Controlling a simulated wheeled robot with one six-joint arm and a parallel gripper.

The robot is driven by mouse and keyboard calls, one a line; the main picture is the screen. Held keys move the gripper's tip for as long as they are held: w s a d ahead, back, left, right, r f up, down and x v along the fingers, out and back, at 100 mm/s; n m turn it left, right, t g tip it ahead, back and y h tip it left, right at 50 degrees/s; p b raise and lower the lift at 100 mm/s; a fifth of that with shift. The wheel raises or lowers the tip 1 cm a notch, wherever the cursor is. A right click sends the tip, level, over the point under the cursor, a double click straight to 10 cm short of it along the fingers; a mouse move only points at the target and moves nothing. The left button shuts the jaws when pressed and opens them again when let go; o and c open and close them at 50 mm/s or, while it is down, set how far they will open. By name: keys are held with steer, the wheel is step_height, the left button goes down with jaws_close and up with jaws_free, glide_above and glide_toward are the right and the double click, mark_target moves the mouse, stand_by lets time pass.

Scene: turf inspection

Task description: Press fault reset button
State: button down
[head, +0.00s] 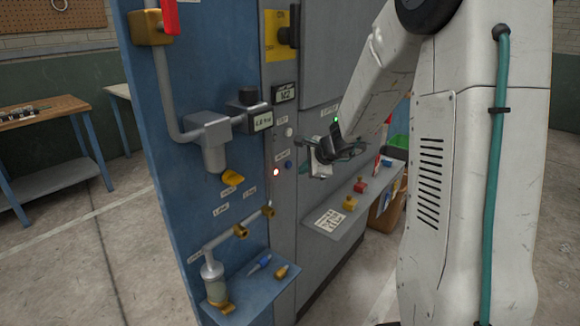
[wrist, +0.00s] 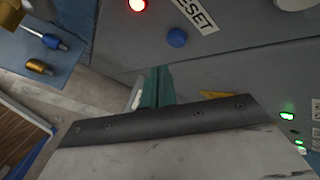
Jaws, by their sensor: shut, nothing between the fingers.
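The blue reset button (head: 288,165) is on the grey cabinet front, just right of a lit red lamp (head: 276,172). In the wrist view, the blue button (wrist: 177,37) is round and unobstructed. A white label (wrist: 196,14) beside it reads "ESET", cut off at the top edge. The red lamp (wrist: 137,4) glows to its upper left. My gripper (head: 314,155) is shut and empty, in front of the cabinet to the right of the button in the head view. In the wrist view its teal fingers (wrist: 156,86) show below the button. Contact is not visible.
A blue panel (head: 170,130) with pipes and yellow fittings stands left of the cabinet. A small shelf (head: 345,215) with red and yellow parts juts out below my gripper. A blue ledge (head: 245,290) holds a blue-handled tool (head: 260,263).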

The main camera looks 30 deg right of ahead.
steer(key=shift+w+a, duration=0.3)
steer(key=shift+w, duration=0.45)
steer(key=shift+w, duration=0.1)
stand_by(1.5)
steer(key=shift+w+a, duration=0.15)
steer(key=shift+w, duration=0.15)
steer(key=shift+w+a, duration=0.15)
steer(key=shift+w, duration=0.3)
stand_by(0.7)
steer(key=shift+s, duration=0.15)
steer(key=shift+s+d, duration=0.3)
steer(key=shift+s, duration=0.4)
steer(key=s, duration=0.1)
steer(key=s+d, duration=0.1)
steer(key=s, duration=0.2)
steer(key=shift+s+d, duration=0.35)
